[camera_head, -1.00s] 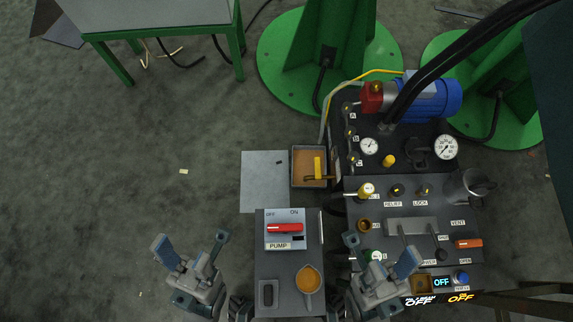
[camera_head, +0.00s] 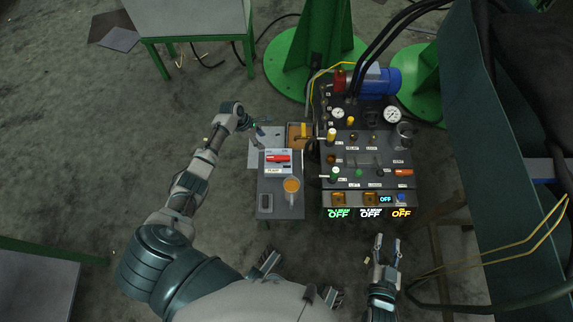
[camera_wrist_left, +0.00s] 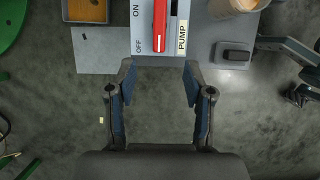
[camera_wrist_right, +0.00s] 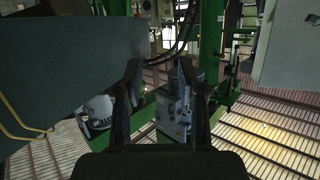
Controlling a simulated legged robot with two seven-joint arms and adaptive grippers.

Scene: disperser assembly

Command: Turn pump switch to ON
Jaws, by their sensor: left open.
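The pump switch (camera_head: 278,158) is a red bar handle on a pale plate marked OFF, ON and PUMP, on a grey box. In the left wrist view the red handle (camera_wrist_left: 160,24) is just beyond my fingertips, lying along the OFF–ON side of the plate. My left gripper (camera_wrist_left: 160,76) is open and empty, its two fingers spread on either side of the line of the handle. In the head view the left gripper (camera_head: 261,134) hovers by the plate's far left edge. My right gripper (camera_head: 388,243) is open and empty, low and away from the switch.
An orange-filled cup (camera_head: 291,190) and a dark slot piece (camera_head: 266,204) sit on the grey box. A control panel (camera_head: 372,180) with gauges, knobs and lit OFF displays stands to the right. An orange tray (camera_head: 299,136) is behind. Floor left is clear.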

